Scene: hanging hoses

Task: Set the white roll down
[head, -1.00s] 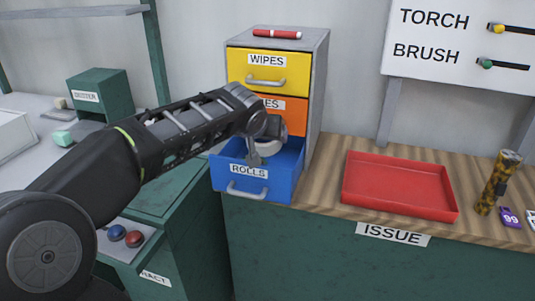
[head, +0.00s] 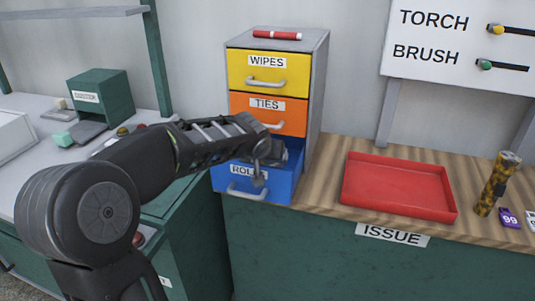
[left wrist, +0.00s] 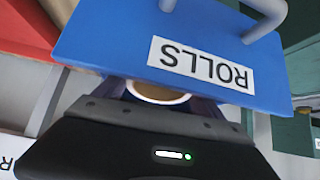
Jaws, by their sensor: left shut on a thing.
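The blue ROLLS drawer (head: 275,190) is the lowest of the cabinet and stands pulled open. In the left wrist view its front (left wrist: 110,35) fills the top, label upside down. My left gripper (head: 261,172) is at the open drawer, in front of its inside and partly over its label. It is shut on the white roll. In the left wrist view the roll (left wrist: 160,94) shows as a pale round rim with a brownish inside, between the gripper body and the drawer front. The head view hides the roll behind my gripper. I cannot tell whether it touches the drawer floor.
The yellow WIPES drawer (head: 285,72) and orange TIES drawer (head: 290,116) above are shut. A red marker (head: 277,35) lies on the cabinet. A red tray (head: 400,187) sits on the wooden counter to the right, with a torch (head: 497,183) beyond it.

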